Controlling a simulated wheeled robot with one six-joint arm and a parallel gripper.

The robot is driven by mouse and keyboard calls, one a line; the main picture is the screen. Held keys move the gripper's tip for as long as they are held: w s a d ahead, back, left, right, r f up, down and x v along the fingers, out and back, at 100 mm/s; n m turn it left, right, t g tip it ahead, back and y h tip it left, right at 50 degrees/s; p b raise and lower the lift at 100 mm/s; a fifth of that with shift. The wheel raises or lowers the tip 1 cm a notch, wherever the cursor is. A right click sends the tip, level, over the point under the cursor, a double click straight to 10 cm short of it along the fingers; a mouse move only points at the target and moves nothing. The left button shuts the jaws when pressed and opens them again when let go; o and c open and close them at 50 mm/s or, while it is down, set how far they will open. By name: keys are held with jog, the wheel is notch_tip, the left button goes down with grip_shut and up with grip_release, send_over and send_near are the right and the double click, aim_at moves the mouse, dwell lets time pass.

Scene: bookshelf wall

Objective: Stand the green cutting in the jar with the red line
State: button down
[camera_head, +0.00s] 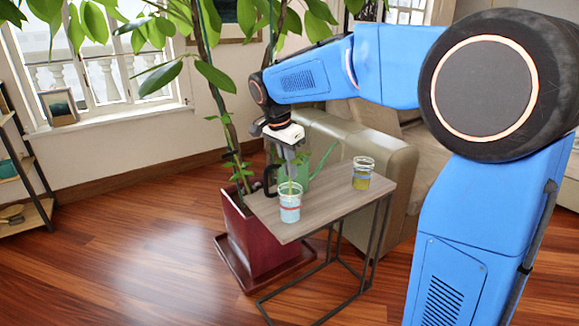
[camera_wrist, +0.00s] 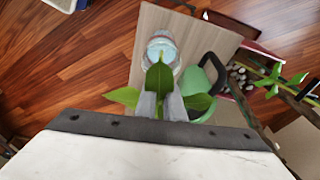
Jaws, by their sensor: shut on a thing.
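The jar with the red line (camera_head: 290,207) stands near the front left corner of the small side table; it is clear with a pale blue filling. It also shows in the wrist view (camera_wrist: 161,42). My gripper (camera_head: 290,166) is above this jar, pointing down, and shut on the green cutting (camera_wrist: 158,76). The cutting's leaves spread around my fingers (camera_wrist: 160,106) in the wrist view. In the head view, green shows at the jar's mouth below my fingers. I cannot tell whether the stem's lower end is inside the jar.
A second jar (camera_head: 362,176) with yellow-green contents stands at the table's right. A green watering can (camera_head: 297,172) with a black handle stands close behind the first jar. A large potted plant (camera_head: 250,235) is beside the side table (camera_head: 330,205); a sofa (camera_head: 385,160) is behind.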

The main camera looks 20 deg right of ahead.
jog(key=shift+f, duration=1.6)
jog(key=c, duration=1.4)
grip_release()
jog(key=shift+r, duration=0.15)
jog(key=shift+d+v, duration=0.1)
jog(key=shift+v, duration=2.1)
jog(key=shift+d+v, duration=0.15)
jog(key=shift+v, duration=2)
jog(key=shift+w+r, duration=0.1)
jog(key=v, duration=1.7)
jog(key=shift+d+r, duration=0.1)
jog(key=shift+r, duration=0.1)
